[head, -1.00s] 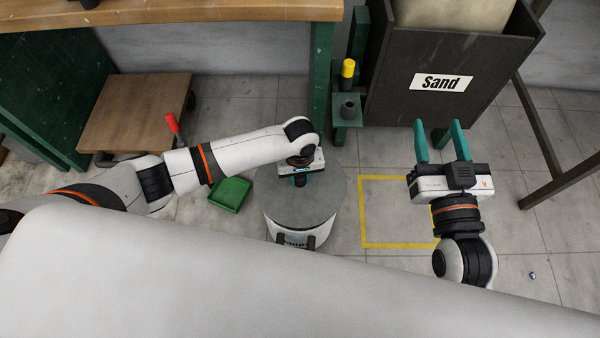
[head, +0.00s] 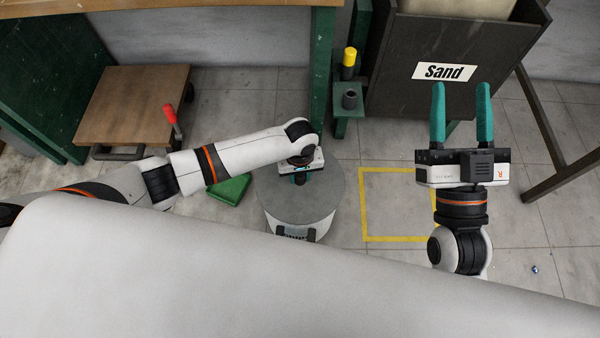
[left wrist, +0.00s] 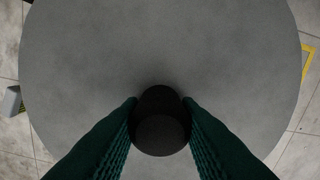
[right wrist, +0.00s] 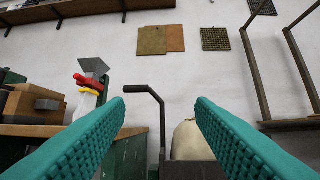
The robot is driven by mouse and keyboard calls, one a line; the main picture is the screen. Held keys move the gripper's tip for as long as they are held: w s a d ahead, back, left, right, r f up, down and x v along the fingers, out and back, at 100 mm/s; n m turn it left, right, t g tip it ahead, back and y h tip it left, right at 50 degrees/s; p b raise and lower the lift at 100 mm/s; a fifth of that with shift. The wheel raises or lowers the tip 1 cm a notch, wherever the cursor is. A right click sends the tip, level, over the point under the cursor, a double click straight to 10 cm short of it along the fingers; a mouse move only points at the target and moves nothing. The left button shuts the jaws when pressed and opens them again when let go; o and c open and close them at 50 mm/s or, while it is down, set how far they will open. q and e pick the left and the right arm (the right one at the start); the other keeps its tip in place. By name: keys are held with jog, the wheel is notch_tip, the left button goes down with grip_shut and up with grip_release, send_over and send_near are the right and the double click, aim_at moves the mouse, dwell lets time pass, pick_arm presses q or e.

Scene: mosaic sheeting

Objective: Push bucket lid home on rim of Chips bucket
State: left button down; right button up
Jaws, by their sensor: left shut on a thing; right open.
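The grey round bucket lid (head: 320,203) lies over the top of the white Chips bucket (head: 300,232) on the floor in the middle of the head view. I cannot tell whether the lid is fully seated on the rim, and no bucket label shows. My left gripper (head: 299,179) is above the lid's middle. In the left wrist view its green fingers are shut on the lid's dark round knob (left wrist: 160,122), and the lid's grey face (left wrist: 150,45) fills most of the view. My right gripper (head: 462,115) is open and empty, off to the right, with its fingers pointing away.
A yellow floor square (head: 400,238) is right of the bucket, empty. A dark bin labelled Sand (head: 420,90) stands behind. A green dustpan (head: 230,190) lies left of the bucket, near a wooden trolley (head: 135,105). A green post stand (head: 350,125) is behind.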

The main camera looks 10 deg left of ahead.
pick_arm(q)
jog(key=shift+f, duration=1.05)
jog(key=shift+f+b, duration=0.35)
jog(key=shift+f, duration=0.1)
pick_arm(e)
jog(key=shift+s+r+t+y, duration=0.15)
jog(key=shift+s+r+t, duration=0.25)
jog(key=shift+r+t, duration=0.2)
jog(key=shift+s+r+t+y, duration=0.15)
jog(key=shift+s+r+t, duration=0.25)
jog(key=shift+r+t, duration=0.15)
pick_arm(q)
jog(key=c, duration=1)
grip_release()
pick_arm(e)
jog(key=shift+f+g, duration=0.15)
jog(key=shift+g, duration=0.1)
